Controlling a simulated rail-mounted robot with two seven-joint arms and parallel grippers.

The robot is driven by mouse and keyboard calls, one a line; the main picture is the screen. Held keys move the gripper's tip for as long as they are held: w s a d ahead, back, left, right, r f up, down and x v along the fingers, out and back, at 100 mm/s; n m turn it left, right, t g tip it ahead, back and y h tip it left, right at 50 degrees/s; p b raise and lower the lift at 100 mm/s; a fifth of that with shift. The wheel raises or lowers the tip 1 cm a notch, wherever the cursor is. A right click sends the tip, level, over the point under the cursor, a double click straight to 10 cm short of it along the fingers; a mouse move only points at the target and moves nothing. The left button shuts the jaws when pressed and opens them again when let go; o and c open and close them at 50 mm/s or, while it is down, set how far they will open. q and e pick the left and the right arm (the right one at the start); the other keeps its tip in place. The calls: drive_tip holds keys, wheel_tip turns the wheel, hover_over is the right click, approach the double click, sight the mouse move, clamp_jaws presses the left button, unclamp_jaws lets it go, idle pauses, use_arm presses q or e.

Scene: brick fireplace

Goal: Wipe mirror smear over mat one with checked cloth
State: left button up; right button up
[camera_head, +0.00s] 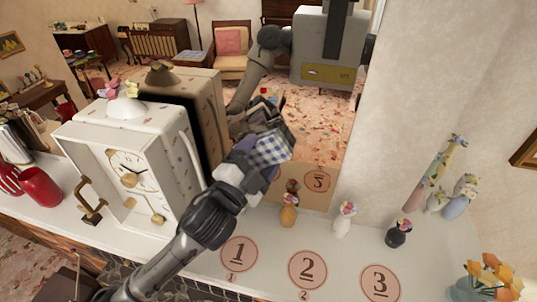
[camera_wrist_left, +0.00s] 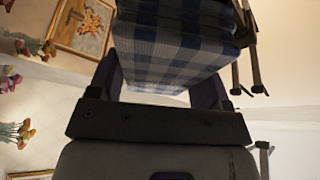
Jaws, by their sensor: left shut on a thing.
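My left gripper (camera_head: 245,172) is shut on the blue-and-white checked cloth (camera_head: 272,148), a folded pad held up against or close to the mirror (camera_head: 325,125). The cloth also fills the top of the left wrist view (camera_wrist_left: 175,45). Contact with the glass is unclear. Mat one (camera_head: 239,254) is a pink disc marked 1 on the white mantel, below and in front of the gripper. Mat two (camera_head: 307,269) and mat three (camera_head: 380,281) lie to its right. I cannot make out a smear; the cloth and arm cover part of the glass. My right gripper is out of view.
A large white clock (camera_head: 130,165) stands close left of my left arm. Small vases, orange (camera_head: 289,212), white (camera_head: 343,222) and black (camera_head: 398,236), stand behind the mats. A red vase (camera_head: 40,188) is at far left, orange flowers (camera_head: 487,272) at far right.

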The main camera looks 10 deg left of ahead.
sight(271, 153)
use_arm(q)
drive_tip(key=shift+w+a+p, duration=0.1)
drive_tip(key=shift+a+p, duration=0.3)
drive_tip(key=shift+a, duration=1.6)
drive_tip(key=shift+r+p, duration=1.05)
drive_tip(key=shift+p, duration=0.05)
drive_tip(key=shift+d+f+p, duration=0.1)
drive_tip(key=shift+d+p, duration=0.2)
drive_tip(key=shift+d, duration=2.5)
drive_tip(key=shift+d+p, duration=0.5)
drive_tip(key=shift+d, duration=2.65)
drive_tip(key=shift+a+p, duration=0.25)
drive_tip(key=shift+p, duration=0.1)
drive_tip(key=shift+w+a+f+p, duration=0.15)
drive_tip(key=shift+a+p, duration=0.5)
drive_tip(key=shift+a, duration=1.7)
drive_tip(key=shift+a+p, duration=0.4)
drive_tip(key=shift+a, duration=1.5)
drive_tip(key=shift+a+p, duration=0.45)
drive_tip(key=shift+a, duration=1.15)
